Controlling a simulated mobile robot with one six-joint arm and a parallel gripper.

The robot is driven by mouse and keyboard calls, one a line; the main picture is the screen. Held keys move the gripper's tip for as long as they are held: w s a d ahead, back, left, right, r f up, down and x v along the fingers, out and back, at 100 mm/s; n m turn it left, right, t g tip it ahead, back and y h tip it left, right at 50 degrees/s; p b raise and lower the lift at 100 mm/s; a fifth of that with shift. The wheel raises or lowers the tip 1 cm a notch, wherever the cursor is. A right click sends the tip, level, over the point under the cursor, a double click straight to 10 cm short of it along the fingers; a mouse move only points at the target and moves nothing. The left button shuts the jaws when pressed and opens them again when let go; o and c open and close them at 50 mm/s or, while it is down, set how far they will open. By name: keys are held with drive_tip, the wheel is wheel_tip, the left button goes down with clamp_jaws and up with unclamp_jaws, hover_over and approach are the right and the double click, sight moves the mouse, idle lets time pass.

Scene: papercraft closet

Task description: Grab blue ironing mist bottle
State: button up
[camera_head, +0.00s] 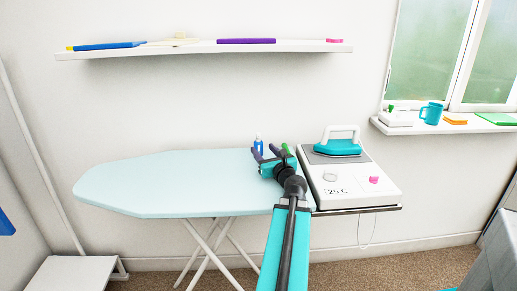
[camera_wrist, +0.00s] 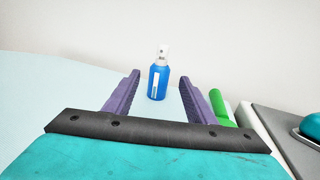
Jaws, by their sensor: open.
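The blue ironing mist bottle (camera_head: 258,145) stands upright on the ironing board (camera_head: 150,185), near its right end by the wall. It has a white spray top and a white label. In the wrist view the bottle (camera_wrist: 158,82) is straight ahead, centred between the two purple fingers and a little beyond their tips. My gripper (camera_head: 269,154) is open and empty over the board, and its fingers also show in the wrist view (camera_wrist: 160,82). The head view shows the bottle partly behind my gripper.
The iron station (camera_head: 350,180) with a teal iron (camera_head: 338,148) is to the right. The board's left side is clear. A wall shelf (camera_head: 200,47) and a windowsill with a mug (camera_head: 431,113) are higher up.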

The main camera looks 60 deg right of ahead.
sight(260, 145)
drive_tip(key=shift+w+d+r+p, duration=0.2)
drive_tip(key=shift+w+p, duration=0.1)
drive_tip(key=shift+p, duration=0.35)
drive_tip(key=shift+x, duration=2.55)
drive_tip(key=shift+f, duration=0.2)
drive_tip(key=c, duration=1.1)
drive_tip(key=shift+r, duration=0.15)
drive_tip(key=shift+c, duration=0.2)
